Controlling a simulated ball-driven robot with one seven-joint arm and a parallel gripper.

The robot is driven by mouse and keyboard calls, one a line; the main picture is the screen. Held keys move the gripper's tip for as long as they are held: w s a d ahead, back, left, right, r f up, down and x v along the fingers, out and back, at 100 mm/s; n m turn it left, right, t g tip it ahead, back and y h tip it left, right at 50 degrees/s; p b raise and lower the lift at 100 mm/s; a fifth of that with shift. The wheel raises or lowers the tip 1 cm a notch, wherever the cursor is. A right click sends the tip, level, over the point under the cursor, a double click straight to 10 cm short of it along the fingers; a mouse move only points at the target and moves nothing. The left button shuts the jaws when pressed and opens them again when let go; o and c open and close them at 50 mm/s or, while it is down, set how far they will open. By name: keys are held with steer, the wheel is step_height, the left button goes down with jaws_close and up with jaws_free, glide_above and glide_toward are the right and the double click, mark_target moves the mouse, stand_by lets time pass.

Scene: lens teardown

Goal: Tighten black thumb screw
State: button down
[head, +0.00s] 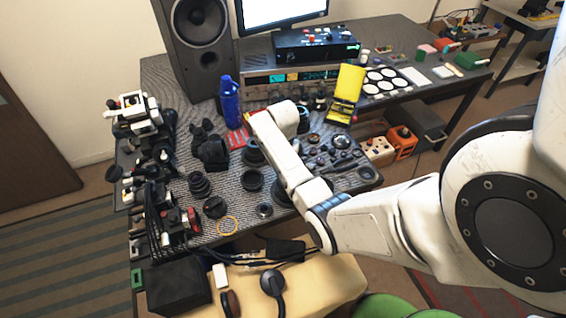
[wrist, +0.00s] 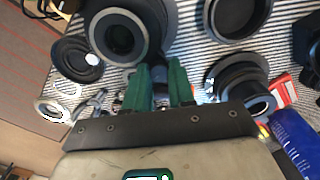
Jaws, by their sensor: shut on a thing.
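My gripper (wrist: 160,66) shows in the wrist view as two green fingers pointing in among the lens parts. The fingers are close together, with a narrow gap between them. What they hold is small and mostly hidden; it appears to be the black thumb screw, though its outline is not clear. A large black lens ring (wrist: 118,36) lies just beyond and left of the fingertips. In the head view my forearm and wrist reach over the striped bench, and the fingers are hidden.
A blue bottle (head: 230,104) stands near my wrist, with a red card (head: 238,138) beside it. Black lens parts (head: 199,184) crowd the bench (head: 300,225). A yellow case (head: 345,92) and electronics (head: 290,80) stand behind. A speaker (head: 202,42) stands at the back left.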

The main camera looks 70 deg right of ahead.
stand_by(0.4)
steer(key=c, duration=0.9)
jaws_free()
steer(key=shift+c, duration=0.2)
step_height(320, 180, up, 11)
steer(key=shift+b, duration=0.45)
steer(key=shift+f, duration=0.1)
steer(key=a+f+n+b, duration=0.1)
steer(key=a+f+n, duration=0.35)
steer(key=a, duration=0.55)
steer(key=s+a+f+n, duration=0.1)
steer(key=s+a+n, duration=0.2)
steer(key=a, duration=0.4)
steer(key=s+a+f+n+b, duration=0.1)
steer(key=s+a+n, duration=0.3)
steer(key=a, duration=0.3)
steer(key=s+a+f+n+t+b, duration=0.1)
steer(key=s+a+n, duration=0.3)
steer(key=a+n, duration=0.1)
steer(key=shift+a+f, duration=0.25)
steer(key=shift+a, duration=0.65)
